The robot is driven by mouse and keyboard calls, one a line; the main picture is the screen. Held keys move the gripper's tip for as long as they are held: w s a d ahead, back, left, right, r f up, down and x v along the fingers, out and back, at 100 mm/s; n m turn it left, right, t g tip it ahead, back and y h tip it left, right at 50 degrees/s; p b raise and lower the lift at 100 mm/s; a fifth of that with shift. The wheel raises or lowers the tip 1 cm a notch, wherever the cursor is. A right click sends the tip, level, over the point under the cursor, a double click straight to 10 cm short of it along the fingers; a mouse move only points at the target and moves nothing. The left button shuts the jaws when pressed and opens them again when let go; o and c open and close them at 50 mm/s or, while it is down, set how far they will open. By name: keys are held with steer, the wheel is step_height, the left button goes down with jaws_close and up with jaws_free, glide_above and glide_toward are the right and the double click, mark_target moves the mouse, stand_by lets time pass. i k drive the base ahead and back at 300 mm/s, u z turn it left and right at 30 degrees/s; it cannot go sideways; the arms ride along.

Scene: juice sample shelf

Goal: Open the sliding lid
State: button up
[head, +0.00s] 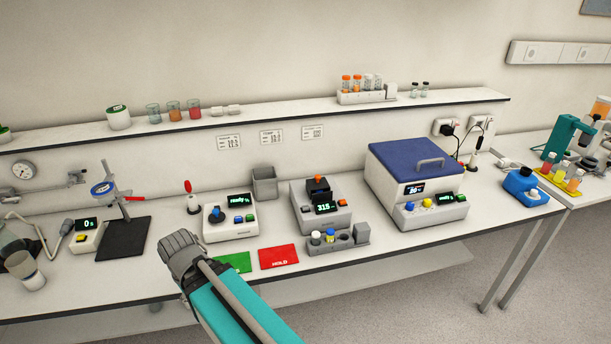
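Two lids show in the head view, and I cannot tell which one slides. A dark blue lid (408,155) with a grey handle (430,163) lies flat and closed on top of a large white box-shaped device (390,193). A small black lid or cover (317,187) with an orange knob sits on a grey device (335,213) with a lit display, left of the large box. My teal and grey arm reaches up from the bottom edge, ending in a ridged grey part at the bench's front. I see no gripper fingers.
A small rack (347,239) with coloured caps stands before the grey device. Green (235,263) and red (279,256) mats lie at the front edge. A blue container (525,187) is far right. A shelf (260,121) runs along the wall.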

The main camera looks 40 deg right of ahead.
mark_target(318, 182)
steer(key=u, duration=0.15)
steer(key=k, duration=1)
steer(key=z, duration=1.15)
steer(key=i, duration=1)
steer(key=z, duration=0.05)
